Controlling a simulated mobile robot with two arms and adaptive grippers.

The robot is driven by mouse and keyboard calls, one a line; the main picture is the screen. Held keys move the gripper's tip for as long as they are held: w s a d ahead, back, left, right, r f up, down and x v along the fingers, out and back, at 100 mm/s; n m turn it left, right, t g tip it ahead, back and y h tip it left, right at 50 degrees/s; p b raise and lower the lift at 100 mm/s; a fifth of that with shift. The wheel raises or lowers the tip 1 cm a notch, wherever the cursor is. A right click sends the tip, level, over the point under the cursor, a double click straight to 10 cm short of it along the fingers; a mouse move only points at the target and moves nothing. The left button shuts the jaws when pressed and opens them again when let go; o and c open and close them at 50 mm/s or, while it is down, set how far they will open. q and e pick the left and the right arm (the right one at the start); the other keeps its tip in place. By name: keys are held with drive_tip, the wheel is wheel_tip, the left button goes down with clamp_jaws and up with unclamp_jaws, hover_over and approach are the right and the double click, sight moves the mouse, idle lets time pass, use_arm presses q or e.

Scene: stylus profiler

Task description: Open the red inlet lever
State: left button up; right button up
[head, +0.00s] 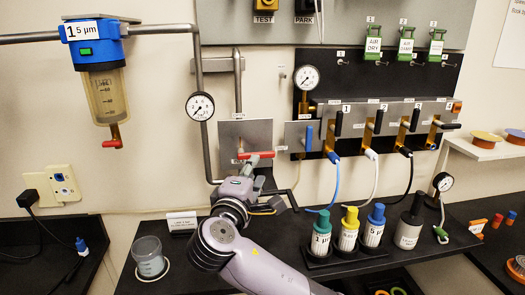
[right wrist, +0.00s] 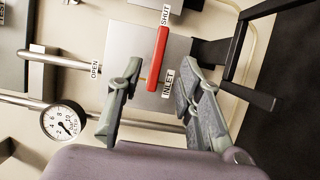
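The red inlet lever (head: 262,154) is on a grey metal plate low on the wall, lying nearly level in the head view. In the right wrist view the lever (right wrist: 158,58) points at the SHUT label (right wrist: 165,14), away from the OPEN label (right wrist: 95,69). The INLET label (right wrist: 168,83) is beside its lower end. My right gripper (head: 256,168) is just below and in front of the lever. In the right wrist view my right gripper (right wrist: 158,80) is open, with a finger on either side of the lever's lower end; contact is unclear. My left gripper is out of view.
A gauge (head: 200,106) and vertical pipe stand left of the plate. A blue lever (head: 309,138) is to the right. Several capped bottles stand in a black rack (head: 345,257) right of my arm. A clear cup (head: 149,256) stands left on the bench.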

sight(262, 157)
drive_tip(key=p+x, duration=0.2)
drive_tip(key=x, duration=0.7)
drive_tip(key=shift+d, duration=0.1)
drive_tip(key=shift+c, duration=0.2)
clamp_jaws()
idle(0.4)
